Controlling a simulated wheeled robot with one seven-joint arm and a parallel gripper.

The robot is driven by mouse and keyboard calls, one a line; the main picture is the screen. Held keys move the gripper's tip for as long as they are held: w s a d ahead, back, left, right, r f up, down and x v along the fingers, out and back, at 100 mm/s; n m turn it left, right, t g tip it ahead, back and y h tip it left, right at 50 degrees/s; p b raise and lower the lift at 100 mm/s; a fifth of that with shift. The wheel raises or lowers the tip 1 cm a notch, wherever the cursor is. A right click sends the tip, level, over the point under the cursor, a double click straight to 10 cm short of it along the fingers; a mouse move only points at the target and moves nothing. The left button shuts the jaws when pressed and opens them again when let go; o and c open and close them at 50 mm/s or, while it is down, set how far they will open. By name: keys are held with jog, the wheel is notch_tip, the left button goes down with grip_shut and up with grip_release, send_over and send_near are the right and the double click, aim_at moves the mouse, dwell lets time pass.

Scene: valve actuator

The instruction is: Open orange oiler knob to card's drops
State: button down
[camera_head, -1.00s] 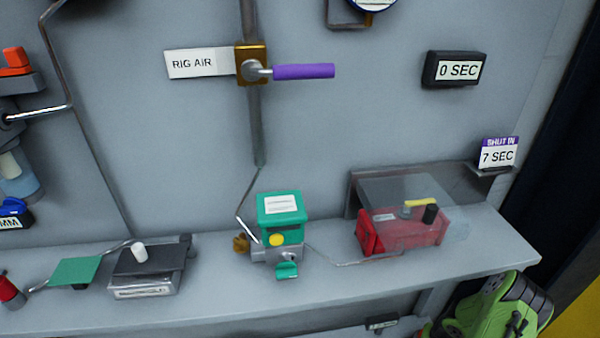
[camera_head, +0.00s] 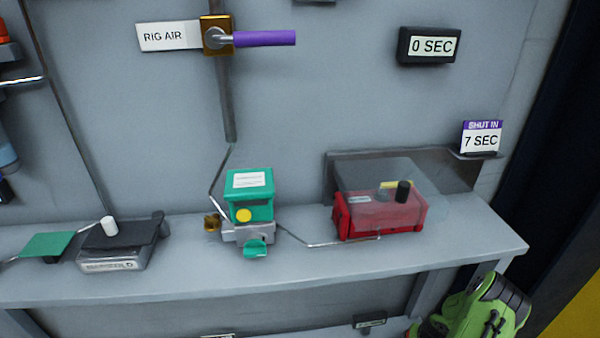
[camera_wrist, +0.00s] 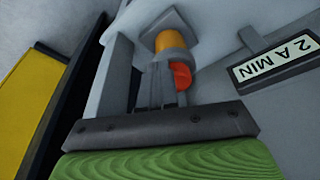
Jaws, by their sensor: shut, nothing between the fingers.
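In the wrist view, my gripper (camera_wrist: 166,88) is shut with nothing between its fingers. Just beyond the fingertips, an orange-red rounded piece (camera_wrist: 181,76) shows beside a yellow-orange cylinder (camera_wrist: 170,42) with a grey collar around it. The orange-red piece looks like the oiler knob, partly hidden by the fingers; I cannot tell whether they touch it. A card reading "2 A MIN" (camera_wrist: 278,64) is upside down at the right of this view. In the head view, my gripper itself is not clear.
In the head view, the bench (camera_head: 300,275) holds a green-topped box (camera_head: 248,200), a red box (camera_head: 385,215) under a clear cover, and a dark-topped scale-like device (camera_head: 118,250). A purple-handled valve (camera_head: 265,38) and a "0 SEC" display (camera_head: 430,46) are on the wall.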

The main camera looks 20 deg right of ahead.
jog(key=shift+s+a+f, duration=0.15)
jog(key=shift+a+f, duration=0.05)
jog(key=shift+f, duration=0.1)
